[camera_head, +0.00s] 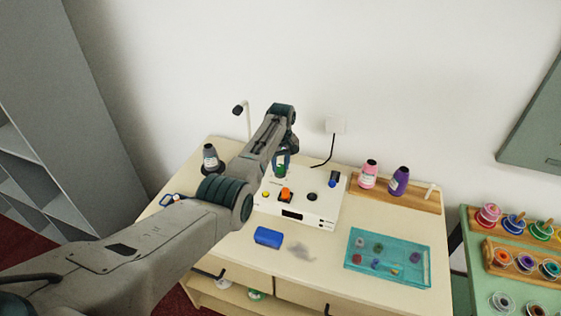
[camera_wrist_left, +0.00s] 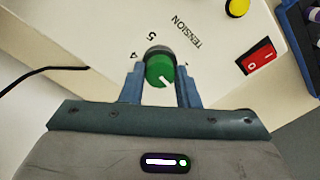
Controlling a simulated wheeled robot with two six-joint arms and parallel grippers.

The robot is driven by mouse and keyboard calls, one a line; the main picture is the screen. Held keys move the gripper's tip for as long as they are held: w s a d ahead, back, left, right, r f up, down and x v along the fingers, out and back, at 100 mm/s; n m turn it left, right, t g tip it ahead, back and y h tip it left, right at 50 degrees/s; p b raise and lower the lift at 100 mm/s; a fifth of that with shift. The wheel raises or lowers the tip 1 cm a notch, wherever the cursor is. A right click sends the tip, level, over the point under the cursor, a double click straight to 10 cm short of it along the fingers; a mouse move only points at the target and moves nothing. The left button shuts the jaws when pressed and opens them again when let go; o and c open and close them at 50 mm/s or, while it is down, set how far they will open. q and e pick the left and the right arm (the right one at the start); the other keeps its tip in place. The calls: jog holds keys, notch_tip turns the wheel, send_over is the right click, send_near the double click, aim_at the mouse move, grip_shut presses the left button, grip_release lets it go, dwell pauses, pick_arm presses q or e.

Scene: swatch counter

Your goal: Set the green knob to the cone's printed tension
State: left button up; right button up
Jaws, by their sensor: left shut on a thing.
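The green knob (camera_head: 281,169) is on the top of a white machine (camera_head: 325,214). In the left wrist view the knob (camera_wrist_left: 160,71) has a white pointer line toward the picture's lower right; "TENSION", "5" and "4" are printed around it, and other numerals are hidden. My left gripper (camera_wrist_left: 159,90) is shut on the knob, one blue finger on each side; it also shows in the head view (camera_head: 282,160). A dark grey cone (camera_head: 210,159) with a pale label stands left of my arm. Its print is too small to read. My right gripper is out of view.
Pink (camera_head: 369,176) and purple (camera_head: 399,182) cones stand on a wooden rack. A teal tray (camera_head: 389,284) with small spools and a blue block (camera_head: 268,237) lie in front. A red switch (camera_wrist_left: 261,58) and yellow button (camera_wrist_left: 237,7) are near the knob.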

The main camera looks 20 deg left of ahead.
aim_at(281, 166)
pick_arm(q)
jog(key=shift+w+r+m+p, duration=0.15)
jog(key=shift+m+p, duration=0.4)
jog(key=shift+m, duration=1.65)
jog(key=o, duration=1)
jog(key=shift+c, duration=0.2)
notch_tip(281, 166, up, 11)
jog(key=b, duration=0.3)
jog(key=shift+d+f, duration=0.1)
jog(key=shift+f, duration=0.15)
